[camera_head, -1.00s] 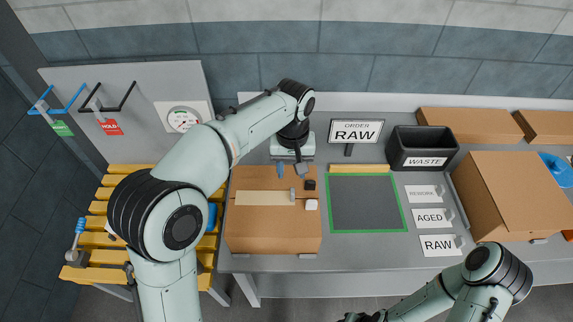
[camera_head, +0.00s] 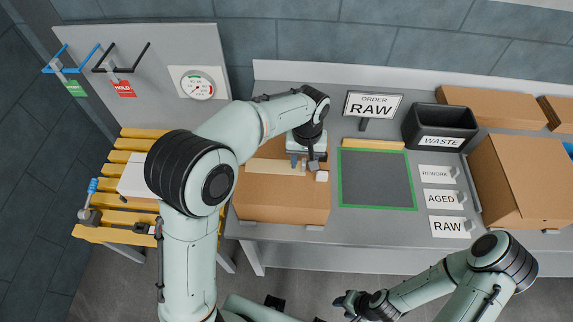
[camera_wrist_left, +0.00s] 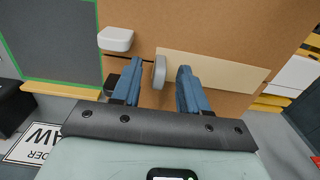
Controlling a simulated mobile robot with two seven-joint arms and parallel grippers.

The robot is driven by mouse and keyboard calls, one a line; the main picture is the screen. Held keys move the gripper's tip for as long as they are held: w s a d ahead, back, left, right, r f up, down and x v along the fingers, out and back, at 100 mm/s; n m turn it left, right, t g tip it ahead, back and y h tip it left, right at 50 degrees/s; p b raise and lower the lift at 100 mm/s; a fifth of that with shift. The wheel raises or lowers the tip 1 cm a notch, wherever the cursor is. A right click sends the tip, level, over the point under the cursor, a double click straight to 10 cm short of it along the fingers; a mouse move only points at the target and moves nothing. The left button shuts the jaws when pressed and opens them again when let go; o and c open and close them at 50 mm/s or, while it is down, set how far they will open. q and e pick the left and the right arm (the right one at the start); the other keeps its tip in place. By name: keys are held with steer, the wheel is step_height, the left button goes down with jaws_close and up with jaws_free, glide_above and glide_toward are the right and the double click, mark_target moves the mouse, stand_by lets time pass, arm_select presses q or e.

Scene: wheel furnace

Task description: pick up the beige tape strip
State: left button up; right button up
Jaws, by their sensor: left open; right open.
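The beige tape strip (camera_head: 268,167) lies along the top of a closed cardboard box (camera_head: 283,207). It also shows in the left wrist view (camera_wrist_left: 215,72), with a small grey tab (camera_wrist_left: 159,72) at its end. My left gripper (camera_head: 306,163) is over the box at the strip's right end. In the left wrist view my left gripper (camera_wrist_left: 157,82) is open, its two blue fingers apart on either side of the grey tab. Whether they touch the tab is unclear. My right gripper (camera_head: 352,303) is open and empty, low in the head view, away from the box.
A white block (camera_head: 322,176) and a dark block (camera_wrist_left: 111,82) sit on the box beside the tab. A green-framed grey mat (camera_head: 376,180) lies right of the box. The black waste bin (camera_head: 440,127) and a larger carton (camera_head: 520,180) stand further right.

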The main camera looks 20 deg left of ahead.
arm_select(q)
steer(key=shift+f, duration=0.95)
jaws_close()
steer(key=shift+r, duration=0.1)
step_height(320, 180, up, 24)
steer(key=p, duration=0.2)
steer(key=shift+f+p, duration=0.25)
steer(key=shift+p, duration=0.15)
arm_select(e)
steer(key=shift+t, duration=0.3)
steer(key=shift+w+r, duration=1.85)
steer(key=shift+w, duration=0.2)
arm_select(q)
steer(key=shift+r, duration=0.2)
